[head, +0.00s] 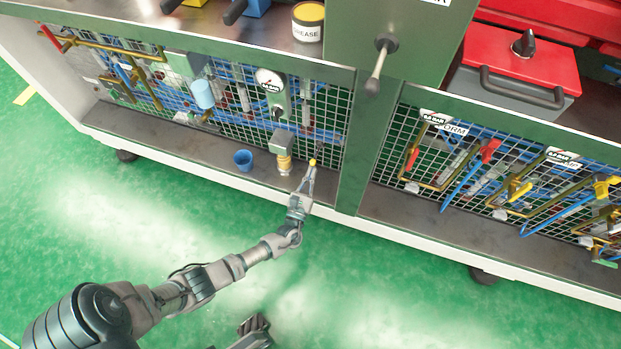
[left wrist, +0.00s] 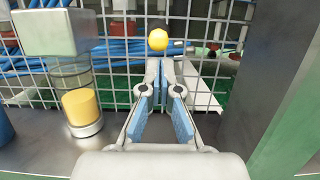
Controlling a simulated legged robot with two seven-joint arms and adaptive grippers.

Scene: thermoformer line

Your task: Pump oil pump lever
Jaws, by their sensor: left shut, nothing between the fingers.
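The oil pump (head: 281,145) is a grey box over a clear cylinder with yellow oil, on the lower shelf against the wire mesh. It also shows at the left of the left wrist view (left wrist: 70,35). Its lever ends in a round yellow knob (head: 313,162), seen almost end-on in the left wrist view (left wrist: 157,39). My left gripper (head: 311,172) is shut and empty. Its fingertips (left wrist: 160,62) are just below the knob in the picture; I cannot tell whether they touch it. The lever's rod is mostly hidden.
A blue cup (head: 243,160) stands left of the pump. A green post (head: 368,150) rises close to the right of my left gripper. A pressure gauge (head: 269,80) and pipes are on the mesh. The green floor (head: 350,270) before the cabinet is clear.

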